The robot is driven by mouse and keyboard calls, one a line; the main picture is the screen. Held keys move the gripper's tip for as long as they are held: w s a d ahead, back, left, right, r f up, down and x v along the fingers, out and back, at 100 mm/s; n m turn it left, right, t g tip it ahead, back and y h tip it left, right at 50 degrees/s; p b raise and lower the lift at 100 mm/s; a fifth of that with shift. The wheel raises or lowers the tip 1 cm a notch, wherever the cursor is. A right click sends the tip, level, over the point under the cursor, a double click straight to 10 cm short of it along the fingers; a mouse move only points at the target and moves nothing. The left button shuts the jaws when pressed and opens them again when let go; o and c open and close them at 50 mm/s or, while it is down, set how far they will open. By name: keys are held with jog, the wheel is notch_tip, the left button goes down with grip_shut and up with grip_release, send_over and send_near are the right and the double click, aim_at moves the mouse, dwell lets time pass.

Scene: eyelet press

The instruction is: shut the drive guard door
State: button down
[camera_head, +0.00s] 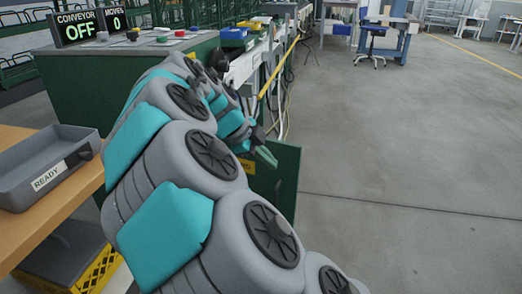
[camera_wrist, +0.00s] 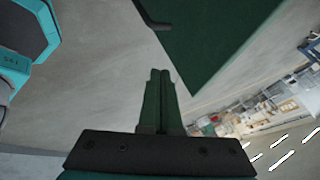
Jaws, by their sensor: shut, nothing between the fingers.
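The drive guard door (camera_head: 287,185) is a dark green panel that stands swung out from the green machine cabinet in the head view. In the wrist view the green panel (camera_wrist: 220,40) fills the upper right, with a dark handle-like piece (camera_wrist: 150,16) at its upper left edge. My gripper (camera_head: 268,157) is beside the door near its top edge in the head view. In the wrist view its green fingers (camera_wrist: 160,75) are together and empty, just below the panel in the picture. I cannot tell whether they touch it. My arm hides the door's left part and much of the cabinet.
The green cabinet (camera_head: 75,85) carries a sign reading CONVEYOR OFF (camera_head: 88,27). A grey tray marked READY (camera_head: 45,165) sits on a wooden table (camera_head: 70,205) at the left, above a yellow crate (camera_head: 97,272). The floor (camera_head: 410,190) to the right is clear.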

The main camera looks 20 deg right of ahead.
aim_at(290, 166)
jog(key=shift+w+d+f+p, duration=0.2)
jog(key=shift+w+d+f, duration=0.25)
jog(key=shift+d, duration=0.3)
jog(key=shift+w+d+f+p, duration=0.25)
jog(key=shift+w+d, duration=0.25)
jog(key=shift+d, duration=0.25)
jog(key=shift+w+d+f+p, duration=0.15)
jog(key=shift+w+d+f, duration=0.3)
jog(key=shift+d, duration=0.3)
jog(key=shift+w, duration=0.1)
